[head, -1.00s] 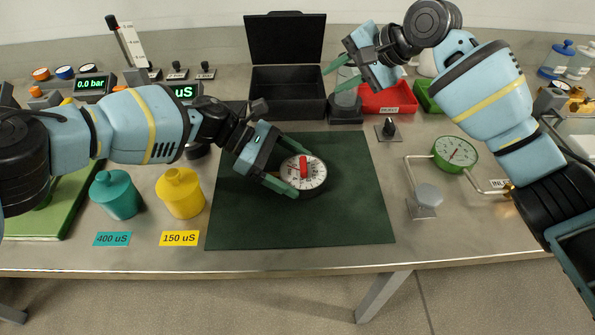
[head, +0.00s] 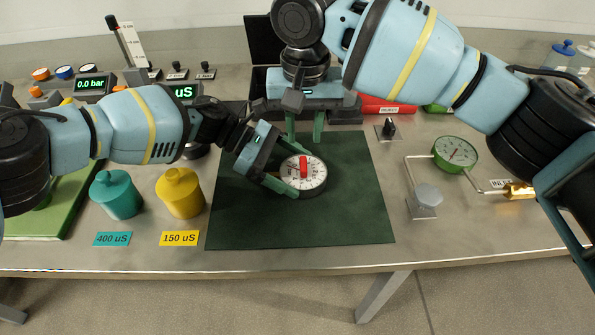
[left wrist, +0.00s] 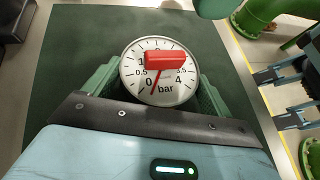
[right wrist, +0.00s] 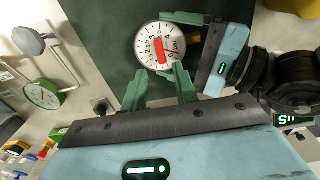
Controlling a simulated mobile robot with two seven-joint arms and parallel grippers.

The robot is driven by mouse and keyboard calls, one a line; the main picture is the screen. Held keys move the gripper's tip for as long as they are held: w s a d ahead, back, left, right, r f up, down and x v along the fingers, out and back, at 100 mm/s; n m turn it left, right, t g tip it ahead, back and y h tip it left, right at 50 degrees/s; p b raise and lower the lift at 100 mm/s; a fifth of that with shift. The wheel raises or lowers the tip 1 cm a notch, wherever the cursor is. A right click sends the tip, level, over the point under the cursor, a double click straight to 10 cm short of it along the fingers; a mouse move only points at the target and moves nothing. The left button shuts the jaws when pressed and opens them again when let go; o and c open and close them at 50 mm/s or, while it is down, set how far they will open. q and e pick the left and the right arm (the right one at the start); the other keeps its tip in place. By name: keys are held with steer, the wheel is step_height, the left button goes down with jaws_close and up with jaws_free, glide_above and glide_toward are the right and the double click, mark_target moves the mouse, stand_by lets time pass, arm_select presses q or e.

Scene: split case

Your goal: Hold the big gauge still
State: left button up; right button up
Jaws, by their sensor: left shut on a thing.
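The big gauge (head: 313,181), a round white dial in a dark case with a red bar across its face, lies face up on the dark green mat (head: 340,228). My left gripper (head: 292,170) is shut on its sides; in the left wrist view a green finger flanks the dial (left wrist: 158,88) on each side. My right gripper (head: 304,138) is open and empty, pointing down just behind the gauge. In the right wrist view its two fingers (right wrist: 160,84) are apart, close to the edge of the dial (right wrist: 150,40) and not around it.
A black open case (head: 262,82) stands behind my right gripper, partly hidden. Teal (head: 118,197) and yellow (head: 181,195) jars stand left of the mat. A green gauge (head: 455,153) on pipework stands to the right. The mat's front and right are clear.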

mark_target(303, 163)
steer(key=shift+f, duration=3.5)
jaws_close()
